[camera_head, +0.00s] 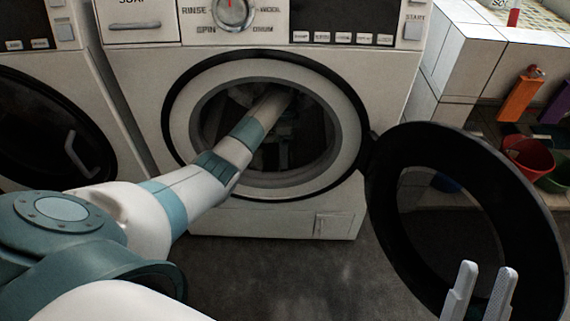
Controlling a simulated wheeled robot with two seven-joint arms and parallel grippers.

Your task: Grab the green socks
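No green socks can be made out in the head view. My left arm reaches from the lower left through the round opening of the washing machine (215,70). Its gripper is hidden in the dark drum, so its state does not show. Pale and grey shapes lie dimly inside the drum, too dark to identify. My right gripper (483,285) is at the lower right, its two fingers pointing up and apart, with nothing between them. It is in front of the open washer door (383,180).
The round door stands open to the right. A second machine with a closed dark door (40,125) is at the left. A tiled counter (460,50) stands at the right, with a red bucket (525,158) and an orange object (521,97) beside it. The grey floor (300,275) in front is clear.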

